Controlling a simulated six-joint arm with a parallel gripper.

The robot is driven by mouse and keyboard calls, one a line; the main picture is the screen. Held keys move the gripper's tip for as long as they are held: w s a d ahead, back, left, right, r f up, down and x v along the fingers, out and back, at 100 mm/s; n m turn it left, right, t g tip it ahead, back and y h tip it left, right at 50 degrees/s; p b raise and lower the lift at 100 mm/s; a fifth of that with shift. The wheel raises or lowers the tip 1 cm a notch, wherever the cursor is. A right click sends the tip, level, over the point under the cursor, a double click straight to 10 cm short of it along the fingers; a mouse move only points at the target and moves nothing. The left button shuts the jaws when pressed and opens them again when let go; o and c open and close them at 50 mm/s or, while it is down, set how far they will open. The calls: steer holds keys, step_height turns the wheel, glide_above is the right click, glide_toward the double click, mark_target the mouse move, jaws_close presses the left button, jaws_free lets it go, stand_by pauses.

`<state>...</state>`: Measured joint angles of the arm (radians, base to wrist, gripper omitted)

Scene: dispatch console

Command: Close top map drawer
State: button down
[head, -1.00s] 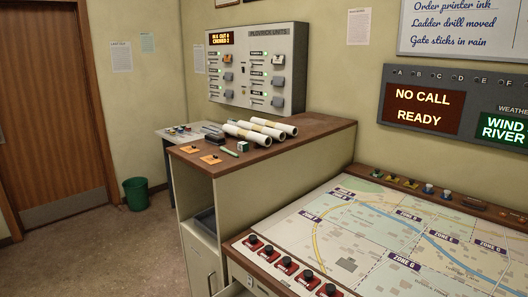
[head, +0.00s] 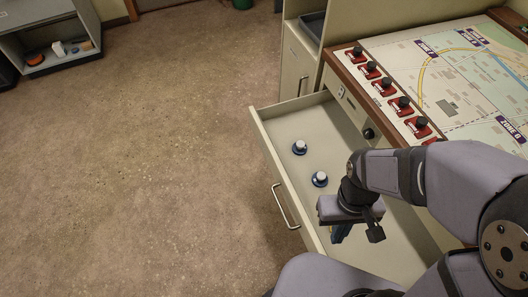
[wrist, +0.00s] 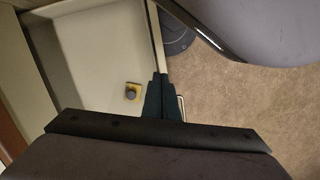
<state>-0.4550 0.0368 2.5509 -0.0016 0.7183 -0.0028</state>
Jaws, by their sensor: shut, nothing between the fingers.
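The top map drawer (head: 322,132) stands pulled out from the map table, with its pale inside exposed. Its front carries a metal bar handle (head: 285,207). My gripper (head: 341,234) is over the drawer near its front wall, with the fingers pointing down; I cannot tell whether it touches. In the wrist view my gripper (wrist: 160,80) is shut and empty, by the drawer's front wall. The handle (wrist: 181,107) partly shows beside the fingers there. My arm hides the drawer's near right part.
The map table (head: 440,70) has a row of red-based knobs (head: 387,86) along its edge above the drawer. A low shelf (head: 45,40) stands far left. The floor in front is clear.

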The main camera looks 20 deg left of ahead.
steer(key=a+f+n+t+h+b, duration=0.15)
steer(key=a+f+n+b, duration=0.3)
steer(key=a+f, duration=0.45)
steer(key=a+f+n+t+h+b, duration=0.1)
steer(key=a+f+n+t+b, duration=0.15)
steer(key=a+f+n, duration=0.65)
steer(key=w+a+r+m+t+y, duration=0.2)
steer(key=w+a+r+m+t, duration=0.3)
steer(key=w+a+r+m, duration=0.6)
steer(key=w+a, duration=0.2)
steer(key=a, duration=0.2)
steer(key=shift+w+r, duration=0.35)
steer(key=shift+w, duration=0.05)
steer(key=shift+y, duration=0.25)
